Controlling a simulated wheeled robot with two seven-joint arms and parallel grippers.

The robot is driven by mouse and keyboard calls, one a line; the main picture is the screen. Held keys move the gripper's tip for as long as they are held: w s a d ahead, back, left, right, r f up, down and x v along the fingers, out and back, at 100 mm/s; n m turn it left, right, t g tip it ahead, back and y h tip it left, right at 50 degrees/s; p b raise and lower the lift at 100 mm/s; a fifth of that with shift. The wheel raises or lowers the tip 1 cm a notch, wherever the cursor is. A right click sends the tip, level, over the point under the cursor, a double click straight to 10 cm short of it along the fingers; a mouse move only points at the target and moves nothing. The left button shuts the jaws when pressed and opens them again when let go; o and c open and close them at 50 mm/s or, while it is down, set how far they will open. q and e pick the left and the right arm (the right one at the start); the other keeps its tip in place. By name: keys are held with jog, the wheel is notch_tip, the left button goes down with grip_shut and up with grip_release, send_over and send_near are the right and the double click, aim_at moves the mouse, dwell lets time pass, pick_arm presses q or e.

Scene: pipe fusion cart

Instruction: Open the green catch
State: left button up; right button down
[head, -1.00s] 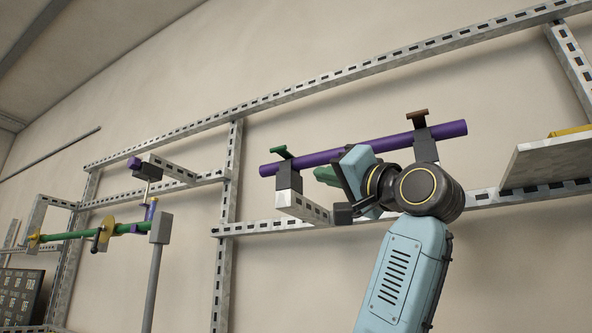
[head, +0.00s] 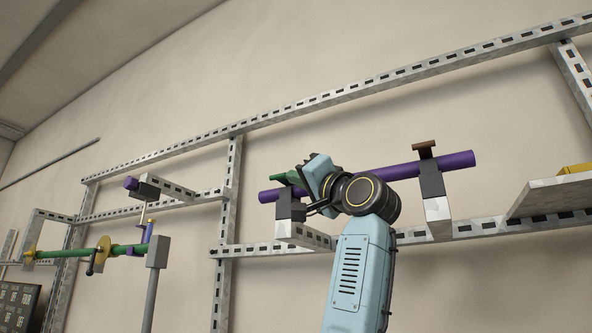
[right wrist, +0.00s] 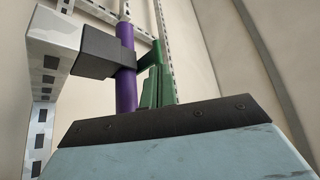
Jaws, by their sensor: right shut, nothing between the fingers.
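The green catch (head: 275,176) stands on the dark block of the left bracket, above the left end of the purple pipe (head: 403,172). In the right wrist view, the catch (right wrist: 150,56) shows beside the pipe (right wrist: 126,75), past the dark block (right wrist: 103,54). My right gripper (head: 293,178) is shut and empty, with its green fingers at the catch from the right. In the right wrist view, the fingertips (right wrist: 158,80) overlap the lower part of the catch; I cannot tell whether they touch. My left gripper is not in view.
A second bracket with a brown catch (head: 424,146) holds the pipe's right part. Slotted metal rails (head: 185,210) frame the wall. A shelf (head: 555,193) is at the right. A green pipe with yellow discs (head: 70,253) is at the left.

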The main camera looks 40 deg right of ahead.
jog(key=shift+w+r, duration=0.1)
jog(key=shift+w, duration=0.2)
jog(key=shift+r, duration=0.1)
jog(key=shift+r+m+h+p, duration=0.25)
jog(key=shift+m+h+p, duration=0.15)
jog(key=shift+m, duration=0.1)
